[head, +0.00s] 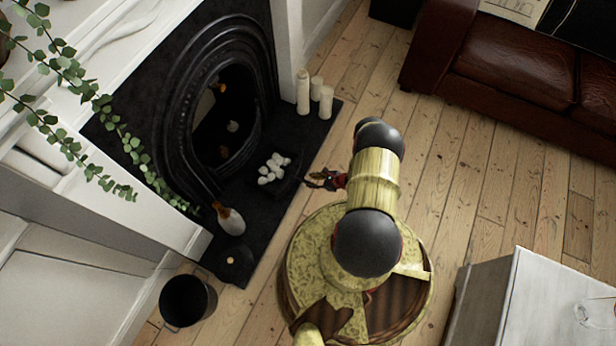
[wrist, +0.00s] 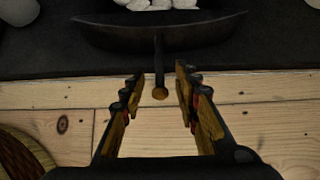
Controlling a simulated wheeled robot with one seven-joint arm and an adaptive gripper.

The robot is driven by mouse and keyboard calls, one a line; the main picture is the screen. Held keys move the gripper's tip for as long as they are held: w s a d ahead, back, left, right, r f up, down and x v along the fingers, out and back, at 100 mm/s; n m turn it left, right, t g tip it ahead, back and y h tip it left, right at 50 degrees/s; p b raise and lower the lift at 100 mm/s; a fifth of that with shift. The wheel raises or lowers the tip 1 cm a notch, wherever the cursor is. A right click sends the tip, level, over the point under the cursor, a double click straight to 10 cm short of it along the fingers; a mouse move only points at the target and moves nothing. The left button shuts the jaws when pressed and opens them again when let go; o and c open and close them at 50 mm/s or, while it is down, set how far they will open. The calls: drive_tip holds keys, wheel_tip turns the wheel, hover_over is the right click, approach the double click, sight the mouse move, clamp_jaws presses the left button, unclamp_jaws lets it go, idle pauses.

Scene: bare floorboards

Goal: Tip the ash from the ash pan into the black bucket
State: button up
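The dark ash pan (wrist: 160,37) sits on the black hearth, holding several white lumps (wrist: 160,4); the lumps also show in the head view (head: 273,168). Its thin handle with a brass-coloured knob (wrist: 160,93) points out over the hearth edge toward me. My gripper (wrist: 159,75) is open, with one finger on each side of the handle and a gap showing on both sides. In the head view my gripper (head: 318,180) is at the hearth's right edge. The black bucket (head: 188,302) stands upright on the floor at the lower left; its inside looks dark.
White candles (head: 303,92) stand on the hearth behind the pan. A pale rounded object (head: 230,220) and a black round object (head: 235,265) are on the hearth toward the bucket. A white table (head: 530,300) is at lower right, a brown sofa (head: 515,65) upper right.

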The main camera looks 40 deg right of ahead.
drive_tip(key=shift+v, duration=2.85)
drive_tip(key=s+a+r+n+g+y, duration=0.1)
drive_tip(key=s+a+r+n+y, duration=0.2)
drive_tip(key=a, duration=0.6)
wheel_tip(320, 180, up, 47)
drive_tip(key=n+g+p, duration=0.3)
drive_tip(key=n+g, duration=0.5)
drive_tip(key=n, duration=0.8)
drive_tip(key=s+a+r+n+t+h+p, duration=0.1)
drive_tip(key=a+r+n, duration=0.3)
drive_tip(key=r, duration=1)
drive_tip(key=s+a+r+n+t+h+p, duration=0.1)
drive_tip(key=s+a+r+n+t+h, duration=0.2)
drive_tip(key=a+r, duration=0.4)
drive_tip(key=s+a+r+n+t+h+p, duration=0.2)
drive_tip(key=s+a+r+n, duration=0.2)
drive_tip(key=r, duration=1.7)
drive_tip(key=shift+a+n+h, duration=0.3)
drive_tip(key=shift+a+n, duration=0.3)
drive_tip(key=shift+a, duration=0.2)
